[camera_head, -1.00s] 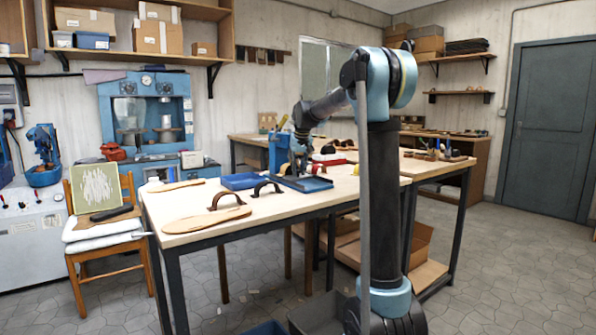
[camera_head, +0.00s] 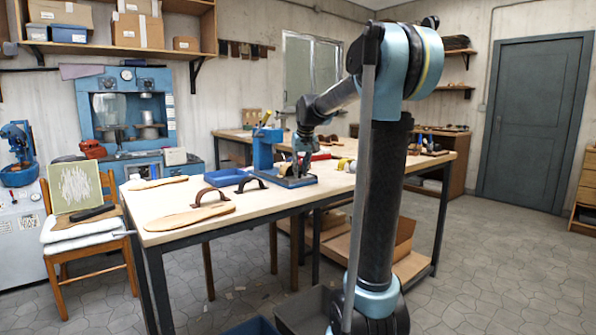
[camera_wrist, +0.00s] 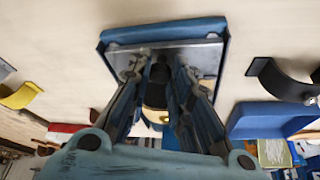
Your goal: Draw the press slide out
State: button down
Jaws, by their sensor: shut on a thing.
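In the head view my gripper (camera_head: 297,168) is small, at the press's front.
A blue tray (camera_head: 226,177) lies just left of the slide. Dark curved handles (camera_head: 211,195) and a sandal sole (camera_head: 188,218) lie on the table's near left. A yellow curved piece (camera_wrist: 20,96) is on the slide's other side. Floor right of the table is clear.

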jog(key=shift+d, duration=0.15)
jog(key=c, duration=1.4)
grip_release()
jog(key=shift+s+r, duration=0.1)
jog(key=shift+r, duration=0.05)
jog(key=v, duration=1.1)
jog(key=shift+r, duration=0.3)
jog(key=s+d+f, duration=0.2)
jog(key=s+f, duration=0.9)
jog(key=s, duration=0.1)
jog(key=s+d+f+m+g, duration=0.1)
jog(key=s+d+f, duration=0.2)
jog(key=s+f, duration=0.9)
jog(key=s+d+f+m+g+h, duration=0.1)
jog(key=s+d+f, duration=0.1)
jog(key=s+f, duration=1)
jog(key=shift+s+d+f, duration=0.15)
jog(key=shift+s+d, duration=0.2)
jog(key=shift+s, duration=0.4)
